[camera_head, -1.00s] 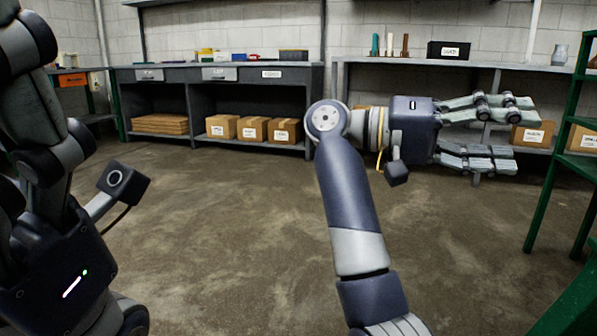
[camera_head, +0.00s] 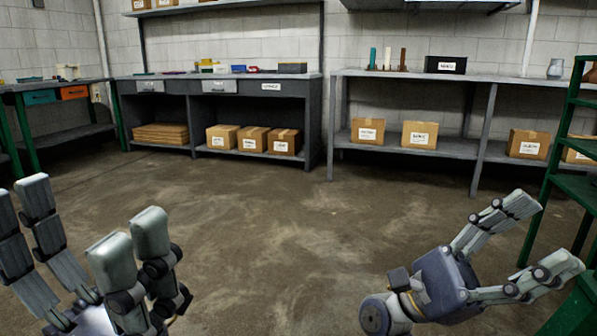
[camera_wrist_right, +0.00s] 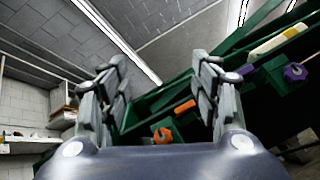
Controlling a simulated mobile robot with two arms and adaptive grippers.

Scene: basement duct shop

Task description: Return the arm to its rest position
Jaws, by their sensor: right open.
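My right gripper (camera_head: 550,236) is low at the right of the head view, with its fingers spread and pointing up and right. Nothing is between them. Its fingers also show in the right wrist view (camera_wrist_right: 160,85), apart, with an empty gap. My left gripper (camera_head: 82,225) is at the lower left of the head view, fingers pointing up, the two finger pairs apart with nothing seen between them. Most of both arms is out of the frame.
A green rack (camera_head: 568,170) stands at the right, close to my right gripper; its shelves (camera_wrist_right: 150,105) hold coloured items. A grey workbench (camera_head: 260,92) with drawers and boxes and a metal table (camera_head: 400,76) stand along the back wall. The concrete floor (camera_head: 290,220) between is clear.

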